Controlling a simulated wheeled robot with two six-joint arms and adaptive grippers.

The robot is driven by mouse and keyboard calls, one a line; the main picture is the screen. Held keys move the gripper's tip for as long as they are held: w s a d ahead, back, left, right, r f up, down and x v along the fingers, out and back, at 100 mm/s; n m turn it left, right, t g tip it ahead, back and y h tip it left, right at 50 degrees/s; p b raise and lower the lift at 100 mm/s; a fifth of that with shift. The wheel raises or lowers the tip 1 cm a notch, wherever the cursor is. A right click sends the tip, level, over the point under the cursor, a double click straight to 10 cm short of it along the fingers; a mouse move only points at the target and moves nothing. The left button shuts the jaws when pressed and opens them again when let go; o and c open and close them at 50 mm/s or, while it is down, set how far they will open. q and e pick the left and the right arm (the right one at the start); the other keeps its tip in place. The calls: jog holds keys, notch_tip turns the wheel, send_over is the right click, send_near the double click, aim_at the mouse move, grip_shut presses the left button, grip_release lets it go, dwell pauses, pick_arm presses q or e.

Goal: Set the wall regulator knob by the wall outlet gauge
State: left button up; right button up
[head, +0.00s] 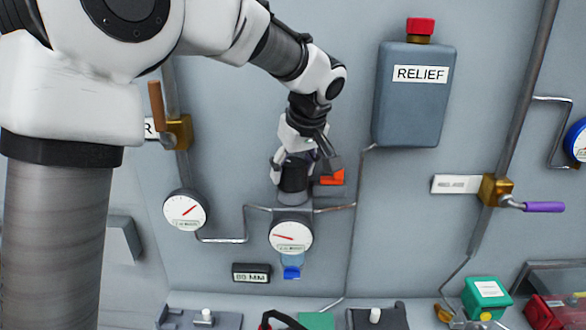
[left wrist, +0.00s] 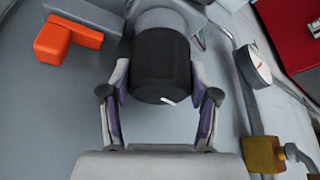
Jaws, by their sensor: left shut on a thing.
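The black round regulator knob (head: 293,178) is on the wall, partly hidden by my left gripper in the head view. My left gripper (head: 299,158) reaches it from above. In the left wrist view the knob (left wrist: 162,72) sits between the two fingers (left wrist: 159,90), one against each side, and carries a short white mark. A white round gauge (head: 291,236) is just below the knob, its red needle pointing left. Another white gauge (head: 185,210) is lower left, its needle pointing up right. Their small labels are unreadable. My right gripper is not in view.
An orange block (head: 332,178) juts out right beside the knob. A grey RELIEF box (head: 411,92) with a red top hangs upper right. A brass valve (head: 180,132) is at left, another with a purple handle (head: 543,207) at right. Thin pipes run between the fittings.

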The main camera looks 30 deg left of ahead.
pick_arm(q)
jog(key=m+t, duration=0.1)
jog(key=m, duration=0.2)
jog(key=shift+m+h, duration=0.3)
jog(key=shift+h, duration=0.1)
jog(key=m+t+h, duration=0.1)
jog(key=m, duration=0.2)
jog(key=shift+r+m+p, duration=0.15)
jog(key=shift+m+p, duration=0.25)
jog(key=m+h+p, duration=0.1)
jog(key=m+p, duration=0.2)
jog(key=m, duration=0.1)
jog(key=shift+r+h, duration=0.1)
jog(key=shift+h, duration=0.3)
jog(key=shift+m+h+p, duration=0.6)
jog(key=shift+m+p, duration=0.4)
jog(key=shift+m, duration=0.5)
jog(key=shift+f, duration=0.2)
jog(key=o, duration=0.9)
jog(key=shift+c, duration=0.2)
